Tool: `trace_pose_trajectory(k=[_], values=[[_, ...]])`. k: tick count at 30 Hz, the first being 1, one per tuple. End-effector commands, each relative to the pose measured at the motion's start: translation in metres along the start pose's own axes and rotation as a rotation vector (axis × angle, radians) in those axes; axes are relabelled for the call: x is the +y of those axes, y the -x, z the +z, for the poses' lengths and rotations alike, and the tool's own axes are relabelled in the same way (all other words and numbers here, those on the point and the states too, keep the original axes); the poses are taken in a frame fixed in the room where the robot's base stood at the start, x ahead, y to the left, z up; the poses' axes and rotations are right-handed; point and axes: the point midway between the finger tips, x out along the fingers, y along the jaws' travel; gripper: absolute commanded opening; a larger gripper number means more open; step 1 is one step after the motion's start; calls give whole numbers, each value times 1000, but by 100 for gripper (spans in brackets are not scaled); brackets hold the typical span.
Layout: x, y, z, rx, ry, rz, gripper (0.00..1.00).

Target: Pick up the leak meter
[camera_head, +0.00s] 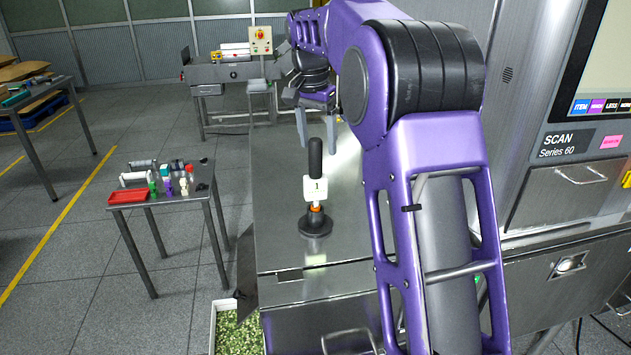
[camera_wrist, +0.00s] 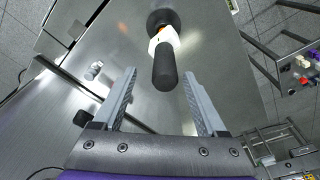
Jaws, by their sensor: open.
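The leak meter, as I take it, stands upright on the steel table (camera_head: 275,215) in the head view. It has a black handle (camera_head: 315,160), a white block marked 1 (camera_head: 315,188), an orange ring and a round black base (camera_head: 316,222). My gripper (camera_head: 317,142) is open and empty, with its fingers pointing down by the top of the handle. In the wrist view the leak meter's black handle (camera_wrist: 165,68) shows near the open fingertips, with the white block and base beyond it. Whether the fingers touch the handle cannot be told.
The grey scan machine (camera_head: 560,185) stands at the right. A small side table at the left holds a red tray (camera_head: 128,197) and several bottles. A box of green bits (camera_head: 238,328) is on the floor. A small metallic piece (camera_wrist: 94,70) shows in the wrist view.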

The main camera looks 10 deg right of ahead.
Motion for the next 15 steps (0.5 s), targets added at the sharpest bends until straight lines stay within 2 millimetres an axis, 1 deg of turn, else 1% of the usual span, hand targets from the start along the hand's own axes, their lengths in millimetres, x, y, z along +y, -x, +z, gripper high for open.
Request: trace_pose_trajectory(k=[1, 5, 7, 12, 15], values=[[0, -5, 0, 0, 0, 0, 74], [0, -12, 0, 0, 0, 0, 74], [-2, -19, 1, -1, 0, 0, 74], [-6, -45, 5, -2, 0, 1, 74], [-6, -56, 4, -1, -1, 0, 74]])
